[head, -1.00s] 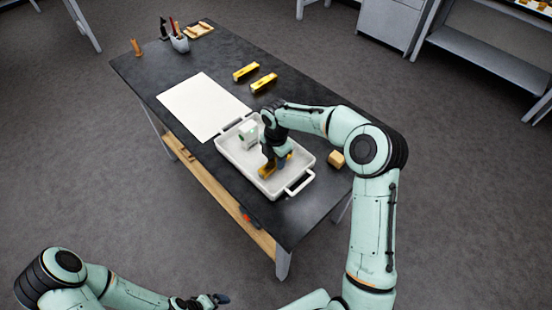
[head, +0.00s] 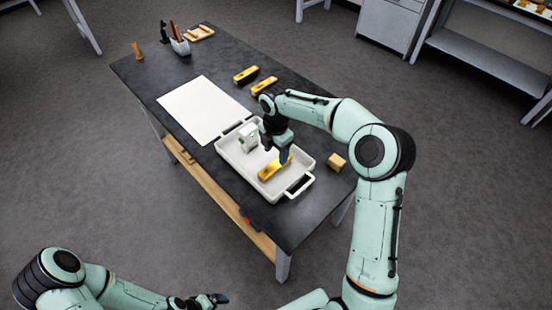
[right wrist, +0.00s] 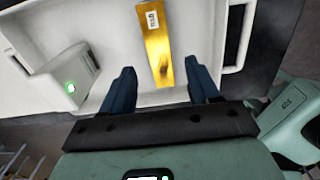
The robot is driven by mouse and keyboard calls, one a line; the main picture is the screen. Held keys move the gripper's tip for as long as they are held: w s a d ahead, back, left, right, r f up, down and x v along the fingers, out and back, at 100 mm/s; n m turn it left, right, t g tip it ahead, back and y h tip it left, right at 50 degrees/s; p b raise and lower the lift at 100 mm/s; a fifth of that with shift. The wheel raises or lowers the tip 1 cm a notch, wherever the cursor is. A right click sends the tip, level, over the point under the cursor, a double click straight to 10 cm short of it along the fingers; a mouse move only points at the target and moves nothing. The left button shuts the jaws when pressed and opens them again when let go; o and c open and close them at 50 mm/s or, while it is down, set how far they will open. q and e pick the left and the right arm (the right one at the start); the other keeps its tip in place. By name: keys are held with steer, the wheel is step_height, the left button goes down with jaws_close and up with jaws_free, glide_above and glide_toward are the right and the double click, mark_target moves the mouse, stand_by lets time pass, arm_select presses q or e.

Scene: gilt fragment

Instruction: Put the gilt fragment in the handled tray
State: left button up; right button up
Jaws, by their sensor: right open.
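The gilt fragment (head: 274,168), a gold bar with a small white label, lies in the white handled tray (head: 238,168), towards its near right end. In the right wrist view the fragment (right wrist: 156,45) rests on the floor of the tray (right wrist: 195,25). My right gripper (head: 278,156) is above the fragment, open and empty. Its two blue fingers (right wrist: 160,78) are spread to either side of the fragment's near end, apart from it. My left gripper (head: 213,300) is low at the bottom edge of the head view, away from the table; its jaw opening is unclear.
A white device with a green light (head: 249,137) stands in the tray. Two similar gold bars (head: 246,73) lie behind it. A white sheet (head: 203,109) lies left of the tray, a wooden block (head: 337,161) right. A pen holder (head: 180,45) stands at the far end.

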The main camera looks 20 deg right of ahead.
mark_target(276, 165)
step_height(276, 165, up, 6)
steer(key=shift+f+p, duration=0.1)
steer(key=shift+p, duration=0.2)
stand_by(0.4)
